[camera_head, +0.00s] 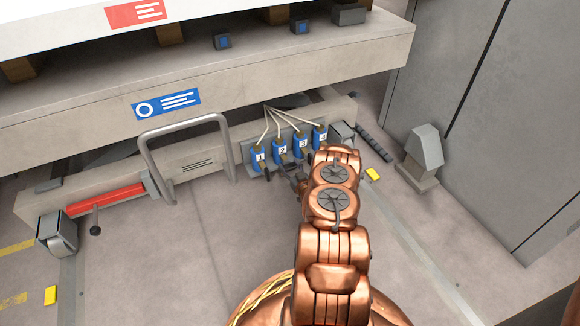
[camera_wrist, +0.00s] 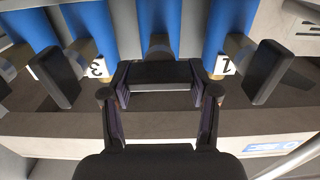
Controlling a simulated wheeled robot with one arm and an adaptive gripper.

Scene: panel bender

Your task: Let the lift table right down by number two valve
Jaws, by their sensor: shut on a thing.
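Four blue valves numbered 1 to 4 sit in a row on the lift table's (camera_head: 187,170) lower frame. Number two valve (camera_head: 282,152) is second from the left in the head view. In the wrist view its blue body (camera_wrist: 158,30) stands in the middle, between the valves labelled 3 (camera_wrist: 90,30) and 1 (camera_wrist: 222,35); its own label is hidden. My gripper (camera_head: 288,170) is in front of it. In the wrist view my gripper (camera_wrist: 160,92) is shut on its black lever (camera_wrist: 160,72), with one finger at each end.
Black levers of valve 3 (camera_wrist: 55,80) and valve 1 (camera_wrist: 265,72) stand close on either side of my fingers. A grey hoop handle (camera_head: 187,123) stands left of the valves. A grey post (camera_head: 422,155) and cabinet (camera_head: 510,120) are at right.

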